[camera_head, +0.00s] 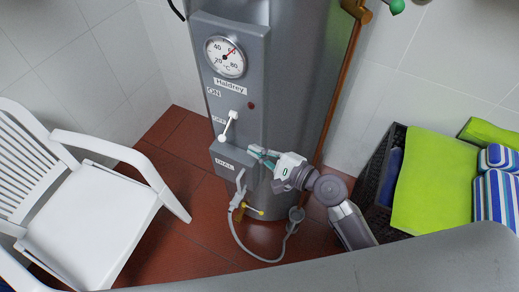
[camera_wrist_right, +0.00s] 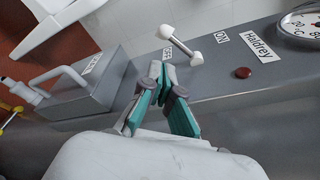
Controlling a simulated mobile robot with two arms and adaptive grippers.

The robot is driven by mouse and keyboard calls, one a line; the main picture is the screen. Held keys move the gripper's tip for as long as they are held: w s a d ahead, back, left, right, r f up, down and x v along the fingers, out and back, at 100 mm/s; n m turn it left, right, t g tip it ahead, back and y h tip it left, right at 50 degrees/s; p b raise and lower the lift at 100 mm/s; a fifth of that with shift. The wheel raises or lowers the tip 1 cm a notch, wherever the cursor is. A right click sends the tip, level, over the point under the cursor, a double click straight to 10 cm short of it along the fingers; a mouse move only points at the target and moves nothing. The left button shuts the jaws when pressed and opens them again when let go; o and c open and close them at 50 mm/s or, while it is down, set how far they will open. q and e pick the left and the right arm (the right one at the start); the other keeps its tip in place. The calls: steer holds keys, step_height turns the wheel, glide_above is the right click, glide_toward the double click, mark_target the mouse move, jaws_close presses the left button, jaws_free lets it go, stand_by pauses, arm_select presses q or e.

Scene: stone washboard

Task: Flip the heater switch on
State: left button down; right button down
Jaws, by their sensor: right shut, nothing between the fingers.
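The grey water heater (camera_head: 285,60) stands upright with a control panel on its front. Its white heater switch (camera_head: 228,127) is a lever with a knob at its lower end, slanting down and a little left near the OFF label; ON is printed higher up. In the wrist view the switch (camera_wrist_right: 182,45) lies just beyond my fingertips, with the ON label (camera_wrist_right: 221,37) to its right. My right gripper (camera_head: 256,152) is shut and empty, to the right of and below the switch, with a visible gap between them. My left gripper is not in view.
A dial thermometer (camera_head: 226,57) and a red button (camera_head: 251,105) sit above the switch. A white chair (camera_head: 90,215) stands left, a dark crate (camera_head: 379,180) with towels right.

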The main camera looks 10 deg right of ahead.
mark_target(227, 128)
steer(key=x, duration=0.7)
steer(key=shift+s+p, duration=0.1)
steer(key=shift+p, duration=0.2)
steer(key=shift+s+r+m+p, duration=0.1)
steer(key=shift+r+m+p, duration=0.15)
steer(key=shift+p, duration=0.4)
steer(key=shift+s+a+r+m+g+y+p, duration=0.3)
steer(key=shift+r+m+p, duration=0.7)
steer(key=shift+p, duration=1.2)
steer(key=shift+s+r+m+g+h+p, duration=0.1)
steer(key=shift+r+m+g+p, duration=0.65)
steer(key=shift+p, duration=1.5)
steer(key=shift+s+a+r+m+g+y+p, duration=0.2)
steer(key=shift+r+m+p, duration=0.95)
steer(key=shift+p, duration=1.05)
steer(key=shift+r, duration=0.1)
